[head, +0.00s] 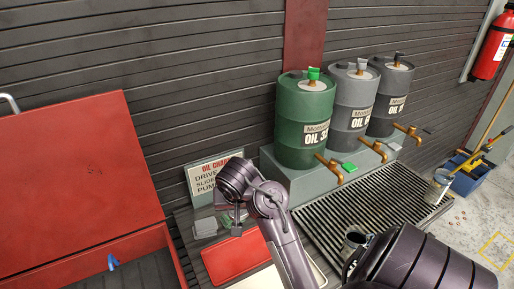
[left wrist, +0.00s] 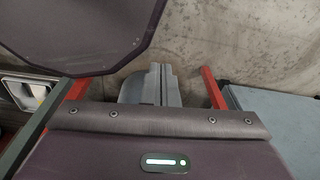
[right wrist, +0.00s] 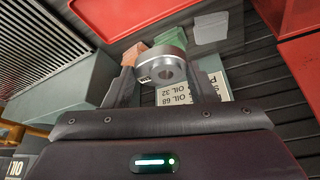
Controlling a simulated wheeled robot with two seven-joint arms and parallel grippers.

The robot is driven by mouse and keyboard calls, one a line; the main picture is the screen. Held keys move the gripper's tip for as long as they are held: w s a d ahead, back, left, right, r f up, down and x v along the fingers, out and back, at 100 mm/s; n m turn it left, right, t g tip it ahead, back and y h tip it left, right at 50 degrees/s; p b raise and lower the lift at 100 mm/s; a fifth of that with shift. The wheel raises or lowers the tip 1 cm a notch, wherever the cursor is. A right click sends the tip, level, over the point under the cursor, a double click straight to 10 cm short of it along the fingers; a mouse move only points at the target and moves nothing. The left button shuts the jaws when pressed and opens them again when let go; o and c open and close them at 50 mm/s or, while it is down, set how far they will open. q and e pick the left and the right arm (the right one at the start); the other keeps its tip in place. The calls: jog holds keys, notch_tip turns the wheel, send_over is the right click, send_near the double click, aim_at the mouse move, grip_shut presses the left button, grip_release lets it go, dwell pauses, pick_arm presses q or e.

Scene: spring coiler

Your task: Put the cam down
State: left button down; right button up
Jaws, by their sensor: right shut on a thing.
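In the right wrist view the cam (right wrist: 164,66) is a round, grey metal piece with a hole through it. My right gripper (right wrist: 166,76) is shut on it, with one dark finger on each side. In the head view my right gripper (head: 237,214) points down in front of the oil chart sign (head: 213,177), above the dark bench; the cam is too small to make out there. My left gripper shows only in the left wrist view (left wrist: 150,86), its grey fingers together and empty, over a concrete floor.
A red mat (head: 236,258) lies on the bench near the gripper. A red toolbox (head: 85,165) stands at left. Oil drums, one green (head: 304,110), stand on a grey block behind a drip grate (head: 350,222). Green (right wrist: 137,54) and orange (right wrist: 171,38) blocks lie beyond the cam.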

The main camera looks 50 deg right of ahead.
jog(key=b, duration=0.2)
send_over(242, 252)
jog(key=f, duration=1)
jog(key=s+f, duration=0.1)
jog(key=f, duration=0.4)
jog(key=shift+a, duration=0.35)
jog(key=shift+a+f, duration=0.1)
jog(key=shift+f, duration=0.6)
notch_tip(242, 252, down, 2)
jog(key=shift+f+b, duration=0.2)
jog(key=shift+b, duration=0.2)
jog(key=shift+w+f, duration=0.1)
jog(key=shift+f, duration=0.35)
jog(key=shift+f, duration=0.15)
jog(key=o, duration=1.2)
